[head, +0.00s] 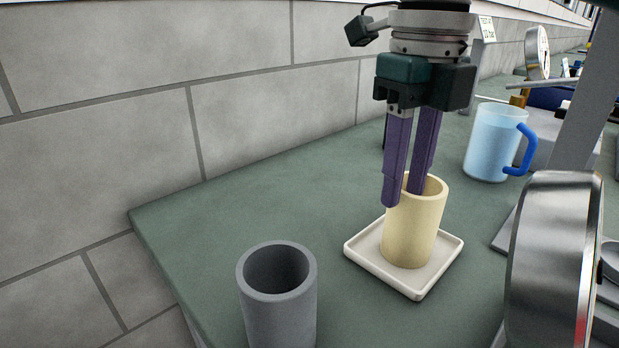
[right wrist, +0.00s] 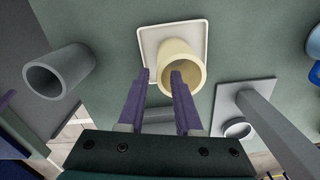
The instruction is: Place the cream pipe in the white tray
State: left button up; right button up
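The cream pipe (head: 415,228) stands upright on the white tray (head: 372,262), inside its raised rim. In the right wrist view the pipe (right wrist: 190,52) shows its open mouth, and the tray (right wrist: 152,40) lies beneath it. My right gripper (head: 404,196) points down at the pipe's top. Its purple fingers are apart, one outside the near wall and one inside the mouth. In the right wrist view the fingers (right wrist: 161,76) show a gap wider than the pipe wall. My left gripper is not in view.
A grey pipe (head: 280,300) stands at the table's front left. A light blue mug (head: 492,143) with a blue handle stands at the back right. A grey post on a plate (right wrist: 244,92) stands right of the tray. The green tabletop left of the tray is clear.

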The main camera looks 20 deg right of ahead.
notch_tip(320, 180, up, 7)
jog(key=shift+f, duration=0.2)
jog(key=shift+r+p, duration=0.1)
jog(key=shift+p, duration=0.2)
